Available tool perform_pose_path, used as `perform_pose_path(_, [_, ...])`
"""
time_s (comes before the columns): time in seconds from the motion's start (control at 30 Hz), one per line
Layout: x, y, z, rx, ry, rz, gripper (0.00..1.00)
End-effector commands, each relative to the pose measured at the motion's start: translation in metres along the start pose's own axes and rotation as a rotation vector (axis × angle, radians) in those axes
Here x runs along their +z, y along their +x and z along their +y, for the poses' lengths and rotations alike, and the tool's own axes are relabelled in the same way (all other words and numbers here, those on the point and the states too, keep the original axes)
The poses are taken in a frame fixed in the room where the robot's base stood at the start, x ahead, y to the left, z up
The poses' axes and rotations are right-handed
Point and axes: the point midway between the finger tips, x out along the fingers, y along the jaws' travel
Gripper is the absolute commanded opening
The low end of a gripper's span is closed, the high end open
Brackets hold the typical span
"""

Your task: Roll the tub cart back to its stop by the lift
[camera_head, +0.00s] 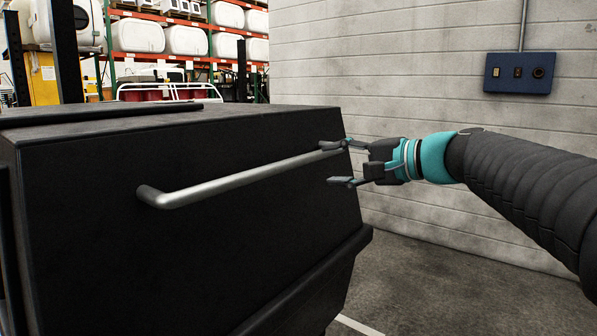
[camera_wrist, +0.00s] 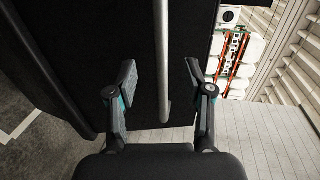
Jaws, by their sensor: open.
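The black tub cart (camera_head: 95,215) fills the left of the head view, with a silver bar handle (camera_head: 250,178) along its near face. My gripper (camera_head: 338,163) is open at the right end of the handle. In the wrist view the handle (camera_wrist: 163,60) runs between the spread fingers of my gripper (camera_wrist: 160,80), with a gap on both sides. The cart's dark face (camera_wrist: 85,40) lies behind it. The cart's wheels and its stop are not clearly seen.
A grey block wall (camera_head: 420,75) with a blue switch box (camera_head: 520,72) stands close on the right. The floor (camera_head: 420,285) beside the cart is bare, with a white line (camera_head: 358,325). Racks with white tanks (camera_head: 186,40) and a yellow machine (camera_head: 43,78) stand behind.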

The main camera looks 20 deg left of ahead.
Motion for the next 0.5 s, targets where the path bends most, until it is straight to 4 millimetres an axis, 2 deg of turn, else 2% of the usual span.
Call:
perform_pose_path(0.17, [0.000,0.018,-0.002,-0.005,0.004,-0.004,0.52])
perform_pose_path(0.5, [0.000,0.081,-0.001,-0.003,0.004,-0.003,0.52])
